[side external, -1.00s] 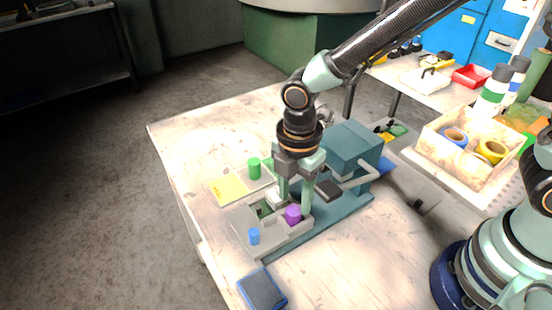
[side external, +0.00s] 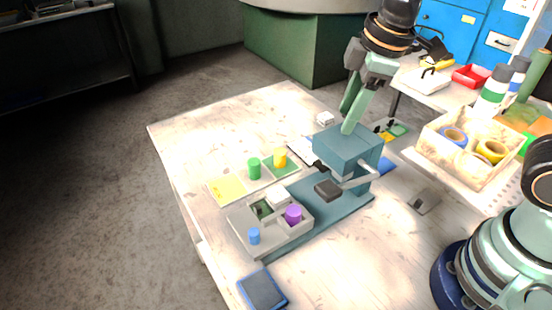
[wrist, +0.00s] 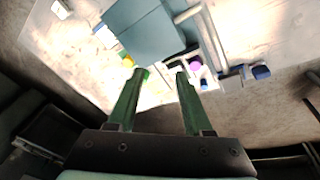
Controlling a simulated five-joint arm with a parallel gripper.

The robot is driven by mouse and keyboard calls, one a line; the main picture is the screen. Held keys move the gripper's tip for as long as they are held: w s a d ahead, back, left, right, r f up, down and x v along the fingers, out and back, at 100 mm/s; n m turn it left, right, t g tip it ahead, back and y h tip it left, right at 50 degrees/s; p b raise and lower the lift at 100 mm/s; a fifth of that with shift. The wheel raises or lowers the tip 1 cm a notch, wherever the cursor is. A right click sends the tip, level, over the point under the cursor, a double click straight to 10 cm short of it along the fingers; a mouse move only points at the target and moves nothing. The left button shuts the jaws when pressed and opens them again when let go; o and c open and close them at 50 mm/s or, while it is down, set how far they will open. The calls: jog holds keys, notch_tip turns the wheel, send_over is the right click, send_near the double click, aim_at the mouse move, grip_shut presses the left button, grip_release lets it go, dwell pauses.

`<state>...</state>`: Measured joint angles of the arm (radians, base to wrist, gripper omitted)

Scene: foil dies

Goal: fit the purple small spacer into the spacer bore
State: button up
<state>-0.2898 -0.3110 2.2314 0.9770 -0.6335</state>
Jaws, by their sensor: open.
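The purple small spacer (side external: 293,215) stands upright at the right part of the grey tray (side external: 244,241). It also shows as a small purple spot in the wrist view (wrist: 196,66). I cannot make out the spacer bore, nor whether the spacer sits in a hole or just on the tray floor. My gripper (side external: 347,124) is raised, above and beside the teal press block (side external: 345,147), well away from the spacer. Its two green fingers are apart with nothing between them, as the wrist view (wrist: 161,74) also shows.
A dark blue box (side external: 262,289) lies in front.

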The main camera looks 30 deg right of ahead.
jog(key=s+d+r+m+t, duration=0.2)
jog(key=s+d+m+t, duration=0.1)
jog(key=d+m, duration=0.6)
jog(key=shift+d+m+h, duration=0.25)
jog(key=shift+m+h, duration=0.15)
jog(key=shift+m, duration=0.4)
